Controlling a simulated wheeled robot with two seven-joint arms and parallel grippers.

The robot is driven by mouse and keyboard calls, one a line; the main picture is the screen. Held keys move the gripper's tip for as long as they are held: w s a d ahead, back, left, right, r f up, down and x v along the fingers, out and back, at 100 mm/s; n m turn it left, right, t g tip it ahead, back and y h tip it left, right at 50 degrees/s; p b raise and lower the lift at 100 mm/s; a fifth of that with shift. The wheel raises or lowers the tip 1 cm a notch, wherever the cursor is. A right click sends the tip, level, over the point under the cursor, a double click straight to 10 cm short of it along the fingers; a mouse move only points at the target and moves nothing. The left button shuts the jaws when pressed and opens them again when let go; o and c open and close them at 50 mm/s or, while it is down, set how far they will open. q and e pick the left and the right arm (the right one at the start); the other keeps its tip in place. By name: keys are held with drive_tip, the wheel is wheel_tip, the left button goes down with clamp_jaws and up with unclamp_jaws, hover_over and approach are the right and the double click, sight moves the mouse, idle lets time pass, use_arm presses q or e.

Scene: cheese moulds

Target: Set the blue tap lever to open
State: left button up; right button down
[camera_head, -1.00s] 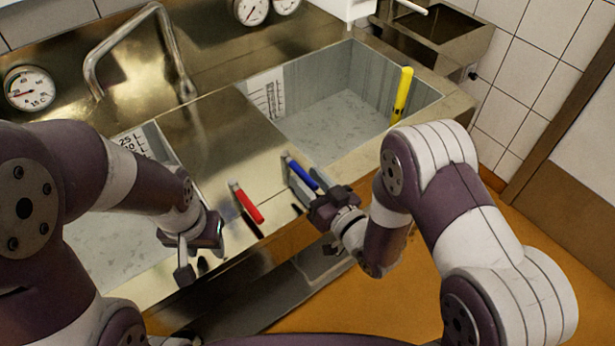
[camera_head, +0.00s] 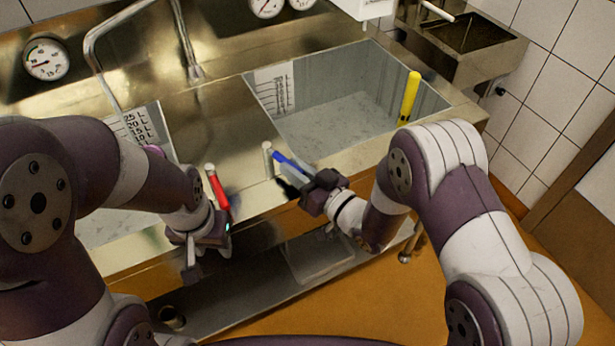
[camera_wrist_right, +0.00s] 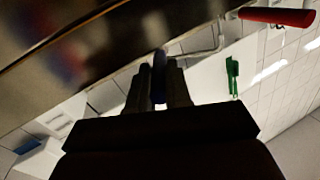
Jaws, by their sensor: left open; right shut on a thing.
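The blue tap lever (camera_head: 288,161) sticks out from a pale post at the front of the steel sink unit, right of the red lever (camera_head: 217,188). My right gripper (camera_head: 312,186) is shut on the outer end of the blue lever. In the right wrist view the blue lever (camera_wrist_right: 159,77) lies between the two dark fingers, and the red lever (camera_wrist_right: 278,16) shows at the upper right. My left gripper (camera_head: 207,254) is open and empty, in front of the sink's front edge and below the red lever.
The right basin (camera_head: 340,122) has a volume scale and a yellow stick (camera_head: 411,95) at its right end. The left basin is partly behind my left arm. A curved spout (camera_head: 188,40) rises at the back. A lower shelf (camera_head: 250,284) runs beneath the sink.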

drive_tip(key=shift+w+d+f+n+g+y, duration=0.1)
drive_tip(key=shift+w+d+n+g+y, duration=0.2)
drive_tip(key=shift+w+d+y, duration=0.1)
drive_tip(key=shift+a+n+g, duration=0.1)
drive_tip(key=shift+n+g, duration=0.3)
drive_tip(key=shift+w+d+n+g+y+b, duration=0.2)
drive_tip(key=shift+w+n+g+y+b, duration=0.1)
drive_tip(key=shift+n+g+y+b, duration=0.15)
drive_tip(key=shift+w+d+n+g+y, duration=0.4)
drive_tip(key=shift+w+n+g+y, duration=0.3)
drive_tip(key=shift+g, duration=0.45)
use_arm(q)
drive_tip(key=shift+a+f+b, duration=0.15)
drive_tip(key=shift+f+b, duration=0.1)
drive_tip(key=shift+f, duration=0.3)
drive_tip(key=shift+a+f+b, duration=0.15)
drive_tip(key=shift+f+b, duration=0.05)
drive_tip(key=shift+f, duration=0.3)
use_arm(e)
drive_tip(key=shift+w+d+n+g+y, duration=0.15)
drive_tip(key=shift+w+n+g+y, duration=0.25)
drive_tip(key=shift+n+g, duration=0.45)
drive_tip(key=shift+w+d+n+g+y, duration=0.1)
drive_tip(key=shift+w+n+g+y, duration=0.3)
drive_tip(key=shift+g, duration=0.65)
